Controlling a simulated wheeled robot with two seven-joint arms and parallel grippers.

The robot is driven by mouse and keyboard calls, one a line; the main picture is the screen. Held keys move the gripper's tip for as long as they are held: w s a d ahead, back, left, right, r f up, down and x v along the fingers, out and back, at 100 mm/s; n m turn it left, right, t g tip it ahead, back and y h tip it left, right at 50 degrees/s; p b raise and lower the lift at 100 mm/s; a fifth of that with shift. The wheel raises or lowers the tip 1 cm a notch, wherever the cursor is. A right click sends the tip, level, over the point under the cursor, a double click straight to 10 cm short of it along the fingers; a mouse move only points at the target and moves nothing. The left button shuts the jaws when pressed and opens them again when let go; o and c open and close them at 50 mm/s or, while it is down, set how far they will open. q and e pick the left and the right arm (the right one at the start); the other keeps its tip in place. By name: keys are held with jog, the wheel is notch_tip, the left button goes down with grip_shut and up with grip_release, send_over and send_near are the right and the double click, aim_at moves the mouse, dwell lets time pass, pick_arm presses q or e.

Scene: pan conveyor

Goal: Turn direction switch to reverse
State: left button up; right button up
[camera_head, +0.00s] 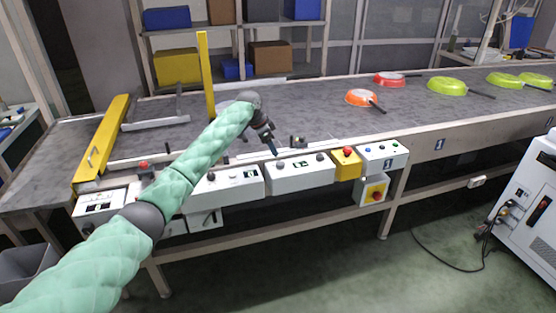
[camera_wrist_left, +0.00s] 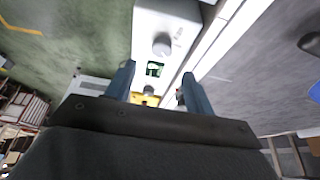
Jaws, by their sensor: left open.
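A white control box (camera_head: 300,180) on the conveyor's front edge carries a left knob (camera_head: 280,163), a small display (camera_head: 298,165) and a right knob (camera_head: 319,157). I cannot read which knob is the direction switch. My left gripper (camera_head: 273,150) is just above and behind the left end of this box. In the left wrist view, its two fingers (camera_wrist_left: 158,70) are open with nothing held between them. That view shows the near knob (camera_wrist_left: 162,44), the display (camera_wrist_left: 155,69) and a farther knob (camera_wrist_left: 149,90) between the fingers. My right gripper is not in view.
Another white box (camera_head: 233,187) sits left, partly behind my arm. A yellow box with a red button (camera_head: 347,152) and a white button box (camera_head: 383,157) sit right. An orange pan (camera_head: 361,97) and several others lie on the belt (camera_head: 310,115). A yellow post (camera_head: 205,75) stands behind.

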aim_at(279, 163)
pick_arm(q)
jog(key=x, duration=0.3)
jog(key=p+x, duration=0.1)
jog(key=x, duration=0.3)
jog(key=shift+w+a+f, duration=0.1)
jog(key=shift+w+f, duration=0.15)
jog(key=shift+f, duration=0.4)
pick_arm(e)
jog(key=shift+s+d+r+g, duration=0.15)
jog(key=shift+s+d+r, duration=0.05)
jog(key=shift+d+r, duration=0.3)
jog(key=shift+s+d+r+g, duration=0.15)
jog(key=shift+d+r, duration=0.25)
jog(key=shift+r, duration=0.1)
pick_arm(q)
jog(key=c, duration=1)
jog(key=shift+p, duration=0.3)
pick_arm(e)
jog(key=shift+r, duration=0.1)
